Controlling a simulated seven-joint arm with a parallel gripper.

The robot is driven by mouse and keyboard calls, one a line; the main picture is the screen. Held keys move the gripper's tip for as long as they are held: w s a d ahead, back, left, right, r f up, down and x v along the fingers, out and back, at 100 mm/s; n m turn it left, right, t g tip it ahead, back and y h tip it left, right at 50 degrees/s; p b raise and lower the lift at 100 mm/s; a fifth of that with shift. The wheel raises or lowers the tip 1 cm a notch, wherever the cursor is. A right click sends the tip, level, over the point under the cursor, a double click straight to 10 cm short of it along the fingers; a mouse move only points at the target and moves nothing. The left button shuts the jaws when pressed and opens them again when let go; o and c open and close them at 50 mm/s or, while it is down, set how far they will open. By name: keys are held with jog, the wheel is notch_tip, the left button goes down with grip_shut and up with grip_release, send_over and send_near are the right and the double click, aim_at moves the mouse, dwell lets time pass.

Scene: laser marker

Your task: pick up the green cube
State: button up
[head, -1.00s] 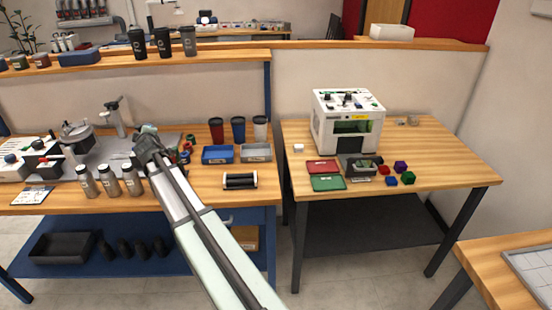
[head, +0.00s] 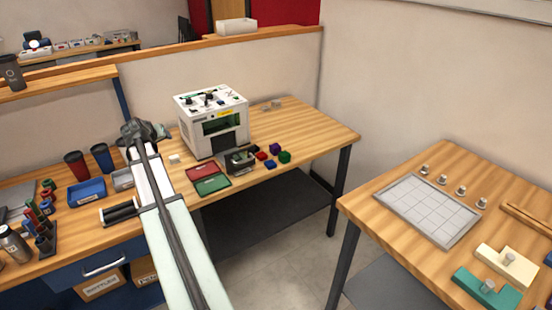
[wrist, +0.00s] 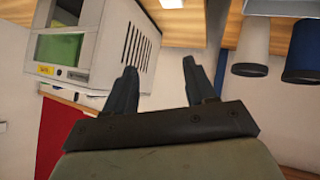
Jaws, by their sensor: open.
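The green cube (head: 285,157) sits on the wooden table to the right of the white laser marker (head: 213,125). It is close to a purple cube (head: 275,148), a blue cube (head: 270,165) and a red cube (head: 261,155). My gripper (head: 140,126) is at the left of the marker in the head view, well away from the green cube. In the wrist view my gripper (wrist: 160,68) has its two fingers apart with nothing between them. The wrist view shows the marker but not the green cube.
Red and green trays (head: 212,184) and a dark fixture (head: 240,160) lie in front of the marker. A blue bin (head: 87,192) and cups (head: 76,165) stand on the left bench. Another table with a grid plate (head: 428,208) is at right.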

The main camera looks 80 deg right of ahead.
jog(key=s+d+f+m+g+y, duration=0.1)
jog(key=s+d+m+g, duration=0.1)
jog(key=s+d+m, duration=0.5)
jog(key=s+d+m+g+y, duration=0.15)
jog(key=s+d, duration=0.35)
jog(key=s, duration=0.6)
jog(key=m+g+y, duration=0.2)
jog(key=m+y, duration=0.2)
jog(key=m, duration=0.4)
send_near(285, 153)
jog(key=x, duration=0.4)
jog(key=shift+w+f, duration=0.2)
jog(key=shift+f, duration=0.3)
jog(key=shift+g, duration=0.25)
jog(key=shift+x, duration=2.55)
jog(key=shift+s, duration=0.15)
jog(key=c, duration=0.8)
jog(key=shift+r, duration=0.1)
jog(key=shift+c, duration=0.2)
